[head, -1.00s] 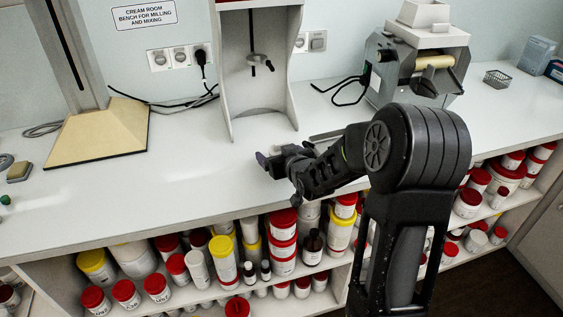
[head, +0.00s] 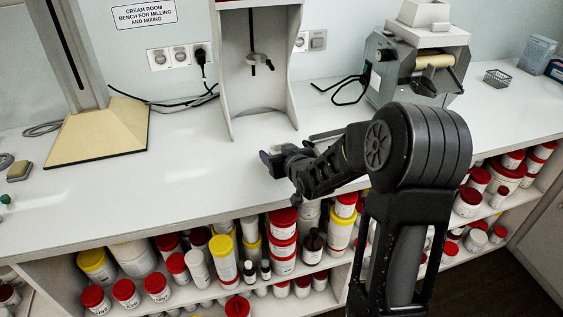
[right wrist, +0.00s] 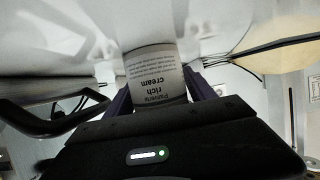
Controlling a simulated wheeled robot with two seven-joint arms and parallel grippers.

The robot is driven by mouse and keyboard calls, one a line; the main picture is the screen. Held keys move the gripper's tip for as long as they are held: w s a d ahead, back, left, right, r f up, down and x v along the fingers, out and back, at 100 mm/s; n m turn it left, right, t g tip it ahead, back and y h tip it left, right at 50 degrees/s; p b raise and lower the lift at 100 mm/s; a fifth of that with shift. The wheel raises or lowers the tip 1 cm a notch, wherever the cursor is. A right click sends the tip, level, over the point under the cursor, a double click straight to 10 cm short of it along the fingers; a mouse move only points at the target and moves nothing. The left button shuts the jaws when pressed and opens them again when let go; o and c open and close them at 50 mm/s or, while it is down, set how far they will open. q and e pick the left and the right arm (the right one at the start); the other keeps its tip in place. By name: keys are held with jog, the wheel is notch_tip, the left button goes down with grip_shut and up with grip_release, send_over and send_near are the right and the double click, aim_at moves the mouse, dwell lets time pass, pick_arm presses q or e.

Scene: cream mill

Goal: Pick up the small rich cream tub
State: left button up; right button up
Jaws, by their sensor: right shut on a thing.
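The small rich cream tub (right wrist: 156,72) shows in the right wrist view, its white label reading "rich cream" upside down. It sits between the two fingers of my right gripper (right wrist: 158,95), which is shut on it. In the head view my right gripper (head: 272,162) is low over the bench top, in front of the white stand. The tub is mostly hidden there by the gripper, with only a pale bit showing. I cannot tell whether the tub touches the bench. My left gripper is not in view.
The white bench (head: 180,190) has free room left of my gripper. A white stand (head: 225,75) is behind it, a roller mill (head: 415,65) at the back right, and a beige-based stand (head: 100,130) at the left. Shelves below hold several tubs and bottles.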

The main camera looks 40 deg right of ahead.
jog(key=c, duration=0.4)
jog(key=shift+r, duration=0.1)
jog(key=shift+c, duration=0.2)
notch_tip(320, 180, up, 10)
jog(key=shift+f+p, duration=0.1)
jog(key=shift+p, duration=0.2)
dwell(0.4)
